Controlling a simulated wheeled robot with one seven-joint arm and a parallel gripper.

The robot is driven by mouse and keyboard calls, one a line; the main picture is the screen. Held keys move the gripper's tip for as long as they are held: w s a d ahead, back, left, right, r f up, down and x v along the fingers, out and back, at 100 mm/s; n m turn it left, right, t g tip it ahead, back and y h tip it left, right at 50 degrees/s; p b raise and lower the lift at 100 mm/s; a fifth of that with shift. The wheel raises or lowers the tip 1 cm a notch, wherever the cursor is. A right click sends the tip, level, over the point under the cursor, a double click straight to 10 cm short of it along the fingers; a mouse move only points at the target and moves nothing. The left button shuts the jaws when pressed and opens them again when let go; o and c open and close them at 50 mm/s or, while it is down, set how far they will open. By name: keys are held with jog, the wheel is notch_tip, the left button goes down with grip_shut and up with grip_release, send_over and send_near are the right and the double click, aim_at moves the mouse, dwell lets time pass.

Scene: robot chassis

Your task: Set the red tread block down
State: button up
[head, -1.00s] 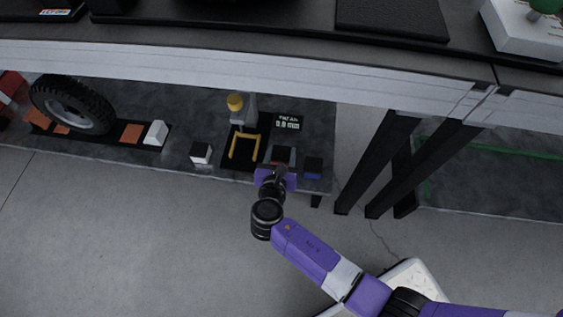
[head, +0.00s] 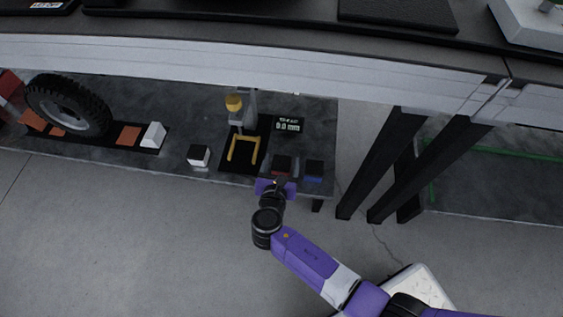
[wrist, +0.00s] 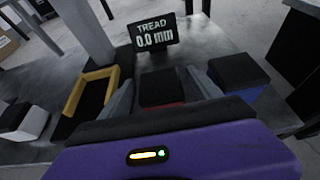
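The red tread block (wrist: 162,90), dark on top with red on its side, sits on the low grey shelf in the wrist view. It also shows in the head view (head: 282,164), just beyond my gripper (head: 277,183). My gripper's two grey fingers (wrist: 164,92) stand on either side of the block, with narrow gaps between them and it, so the gripper looks open around it. The block's lower front is hidden by the gripper body.
A blue block (wrist: 237,75) stands close on the right. The yellow U-shaped frame (head: 231,155) of the gauge and a white block (head: 199,156) are to the left. A display (wrist: 154,37) reads 0.0 mm. Table legs (head: 385,165) stand at the right; a tabletop overhangs the shelf.

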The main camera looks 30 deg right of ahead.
jog(key=shift+r, duration=0.25)
jog(key=p+v, duration=0.5)
jog(key=v, duration=0.7)
jog(key=shift+f, duration=0.2)
